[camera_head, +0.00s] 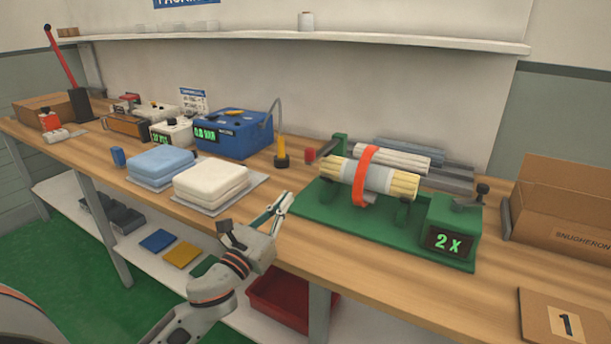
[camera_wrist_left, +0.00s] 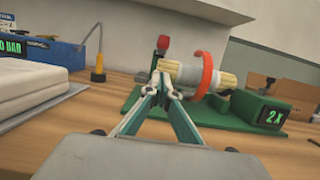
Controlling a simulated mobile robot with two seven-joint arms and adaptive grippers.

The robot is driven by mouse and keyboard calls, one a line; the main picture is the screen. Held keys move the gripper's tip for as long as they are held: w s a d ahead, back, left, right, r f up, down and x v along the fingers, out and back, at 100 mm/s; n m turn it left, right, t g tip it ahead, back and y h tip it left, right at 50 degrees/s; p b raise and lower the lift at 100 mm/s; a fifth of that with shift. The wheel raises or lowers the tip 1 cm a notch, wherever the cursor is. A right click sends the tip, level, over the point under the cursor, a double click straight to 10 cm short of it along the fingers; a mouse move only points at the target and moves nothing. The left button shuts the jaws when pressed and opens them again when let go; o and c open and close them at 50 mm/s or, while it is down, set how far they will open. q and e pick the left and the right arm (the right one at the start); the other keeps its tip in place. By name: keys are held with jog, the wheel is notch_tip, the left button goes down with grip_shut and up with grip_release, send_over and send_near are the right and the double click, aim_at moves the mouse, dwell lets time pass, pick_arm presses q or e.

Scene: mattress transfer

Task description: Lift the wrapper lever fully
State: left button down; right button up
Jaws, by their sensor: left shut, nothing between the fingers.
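The green wrapper (camera_head: 320,212) stands on the bench at centre right. It carries a bundle of pale rods with a grey sleeve (camera_head: 362,178) and an orange-red ring (camera_head: 362,176). A red grip (camera_head: 310,155) shows at its left end; in the left wrist view the red grip (camera_wrist_left: 163,42) is on a dark stem, partly behind my fingertips. I take this as the lever, and it looks low. My left gripper (camera_head: 284,203) is shut and empty, left of the wrapper's front corner, apart from the grip. It also shows in the left wrist view (camera_wrist_left: 163,84). My right gripper is not in view.
Folded white (camera_head: 211,180) and blue (camera_head: 161,164) pads lie left of my gripper. A blue machine (camera_head: 235,135) and a thin hooked post (camera_head: 281,158) stand behind. A display reading 2 X (camera_head: 449,243) is on the wrapper's right. A cardboard box (camera_head: 565,205) stands farther right.

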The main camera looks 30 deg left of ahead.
pick_arm(q)
jog(key=x, duration=1)
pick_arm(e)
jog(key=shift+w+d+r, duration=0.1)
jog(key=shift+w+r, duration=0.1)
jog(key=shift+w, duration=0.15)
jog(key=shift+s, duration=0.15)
